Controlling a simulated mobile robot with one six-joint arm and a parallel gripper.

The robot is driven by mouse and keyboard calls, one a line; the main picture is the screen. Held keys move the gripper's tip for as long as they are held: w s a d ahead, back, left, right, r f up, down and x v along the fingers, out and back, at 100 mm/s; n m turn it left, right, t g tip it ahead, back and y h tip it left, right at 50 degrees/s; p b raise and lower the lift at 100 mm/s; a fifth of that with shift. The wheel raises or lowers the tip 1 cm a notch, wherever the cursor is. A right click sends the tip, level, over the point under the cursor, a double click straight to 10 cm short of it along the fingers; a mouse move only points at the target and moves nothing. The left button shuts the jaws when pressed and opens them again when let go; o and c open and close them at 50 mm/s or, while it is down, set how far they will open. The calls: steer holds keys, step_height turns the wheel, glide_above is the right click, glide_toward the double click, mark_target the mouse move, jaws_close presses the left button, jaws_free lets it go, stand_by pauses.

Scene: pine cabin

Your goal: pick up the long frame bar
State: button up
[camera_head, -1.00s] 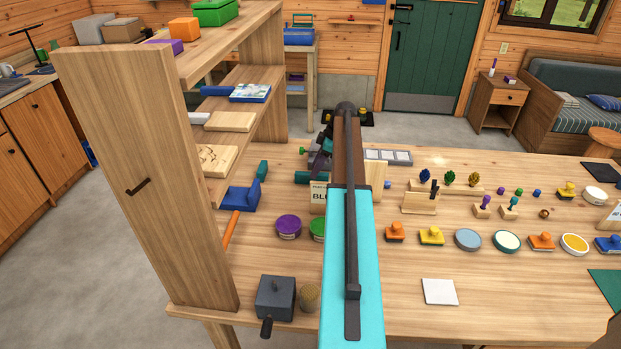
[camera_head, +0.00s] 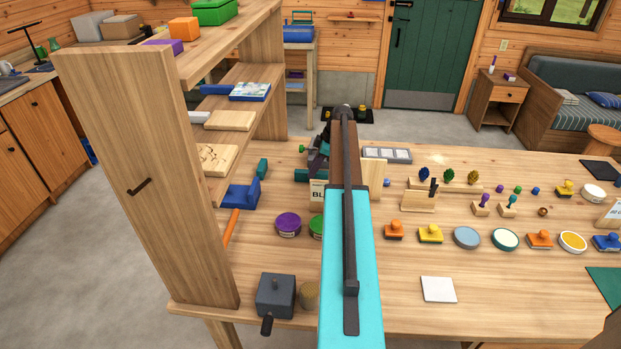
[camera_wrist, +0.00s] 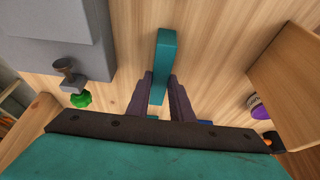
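A teal bar (camera_wrist: 164,50), which I take to be the long frame bar, lies lengthwise in the wrist view, with its near part between the two dark fingers of my gripper (camera_wrist: 161,76). The fingers sit close along both its sides; I cannot tell whether they press on it. In the head view a teal bar (camera_head: 305,175) shows by the bench, left of my arm, which hides part of that area. My gripper is mostly hidden behind my arm in the head view.
A tall wooden shelf (camera_head: 145,180) stands left of the bar. A grey machine (camera_wrist: 62,45) with a green knob (camera_wrist: 80,99) is close left in the wrist view, and a wooden block (camera_wrist: 290,75) is right. Purple (camera_head: 288,224) and green tubs and several stamps occupy the bench (camera_head: 400,300).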

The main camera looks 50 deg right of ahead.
jaws_close()
step_height(320, 180, up, 10)
steer(key=b, duration=0.2)
steer(key=shift+b, duration=0.3)
steer(key=shift+r, duration=0.1)
stand_by(0.7)
